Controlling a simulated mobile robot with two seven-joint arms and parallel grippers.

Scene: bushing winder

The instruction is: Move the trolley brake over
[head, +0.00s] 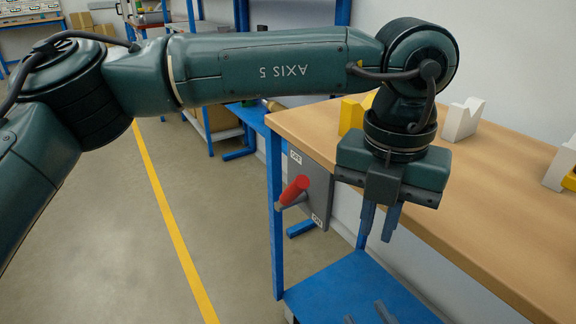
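The brake is a lever with a red handle (296,189) on a grey plate (321,185) at the end of the workbench. The plate has an OFF label (295,157) near its top and an ON label (317,220) near its bottom. The handle sticks out from the plate between the two labels. My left gripper (379,233) hangs fingers down to the right of the handle, apart from it, with a gap between its empty fingers. My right gripper (366,316) shows only as two separated fingertips at the bottom edge, below the handle; the rest is out of frame.
The wooden workbench (480,215) fills the right side, with yellow (351,116) and white (461,120) blocks on it. A blue lower shelf (352,284) and blue legs (275,215) stand below. Open floor with a yellow line (165,205) lies left.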

